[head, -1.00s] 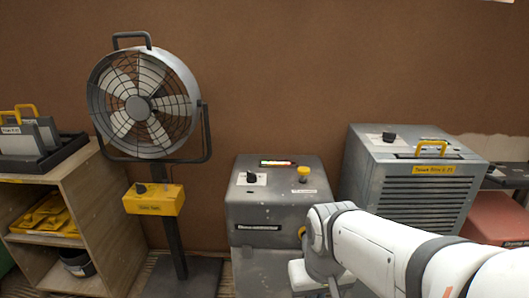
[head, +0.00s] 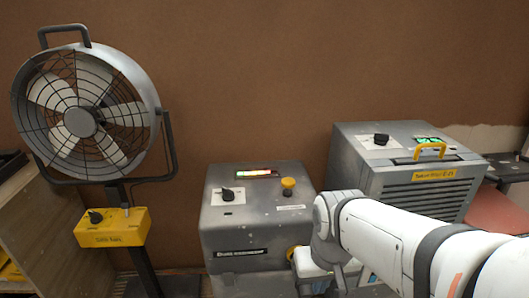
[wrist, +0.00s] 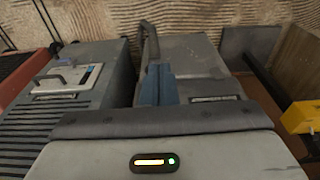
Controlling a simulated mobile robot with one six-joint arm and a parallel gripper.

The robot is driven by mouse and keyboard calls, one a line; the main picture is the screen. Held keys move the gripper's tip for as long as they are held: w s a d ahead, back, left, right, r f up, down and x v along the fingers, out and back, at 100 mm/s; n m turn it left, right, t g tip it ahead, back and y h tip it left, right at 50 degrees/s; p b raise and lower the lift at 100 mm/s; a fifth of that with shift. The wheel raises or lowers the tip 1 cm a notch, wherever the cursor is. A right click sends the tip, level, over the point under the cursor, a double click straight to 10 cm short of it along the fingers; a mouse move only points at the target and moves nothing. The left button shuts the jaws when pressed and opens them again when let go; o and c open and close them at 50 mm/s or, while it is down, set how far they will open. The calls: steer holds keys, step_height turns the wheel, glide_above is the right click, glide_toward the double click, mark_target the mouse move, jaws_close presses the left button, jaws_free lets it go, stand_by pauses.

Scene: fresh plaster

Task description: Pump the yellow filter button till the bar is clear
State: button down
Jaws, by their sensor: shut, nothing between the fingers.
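The grey extractor box (head: 250,215) stands mid-frame in the head view, with a dark label on its front. Its yellow button (head: 288,186) sits on the top at the right and looks uncovered. A black knob (head: 228,193) is at the left of the top. My gripper shows in the wrist view as blue fingers (wrist: 158,85), shut and empty. In the head view my arm's end is low, right of the button and apart from it; the fingertips cannot be made out.
A grey slatted unit (head: 400,165) with a yellow handle stands to the right. A fan (head: 85,115) with a yellow control box (head: 112,228) stands to the left, beside a wooden shelf (head: 55,235). Space above the extractor's top looks free.

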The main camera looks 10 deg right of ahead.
steer(key=w+r+p, duration=0.6)
steer(key=w, duration=0.1)
step_height(320, 180, up, 8)
steer(key=t+p, duration=0.2)
steer(key=p, duration=1.9)
glide_above(288, 180)
steer(key=s, duration=0.4)
steer(key=p+x, duration=0.1)
steer(key=x, duration=0.3)
steer(key=p+x, duration=0.1)
steer(key=x, duration=0.3)
steer(key=p+x, duration=0.1)
steer(key=x, duration=0.3)
steer(key=shift+s+f, duration=0.3)
steer(key=shift+f, duration=0.7)
